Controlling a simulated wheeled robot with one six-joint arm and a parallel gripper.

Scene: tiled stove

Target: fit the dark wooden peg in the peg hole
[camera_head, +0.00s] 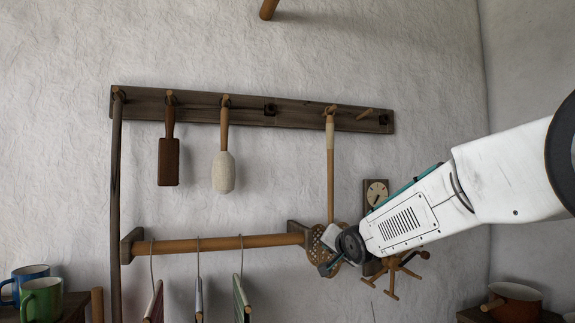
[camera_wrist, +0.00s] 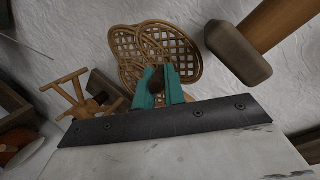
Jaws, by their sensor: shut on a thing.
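My gripper (camera_wrist: 163,82) is shut on a short dark brown piece, which looks like the dark wooden peg (camera_wrist: 156,78); only part of it shows between the teal fingers. The peg board (camera_head: 200,107) runs along the wall, up and left of my gripper. A dark opening, apparently the peg hole (camera_head: 270,109), sits in it between the white-headed tool and the beater. A smaller dark spot (camera_head: 383,119) is near its right end.
The woven beater (camera_wrist: 130,45) hangs right behind my fingertips. The wooden rail (camera_head: 220,243) with hangers lies left of my gripper, its end bracket (camera_wrist: 238,55) close by. A small peg stand (camera_head: 396,272) and a dial (camera_head: 376,193) are near. Brown paddle (camera_head: 168,160) and white-headed tool (camera_head: 224,172) hang from the board.

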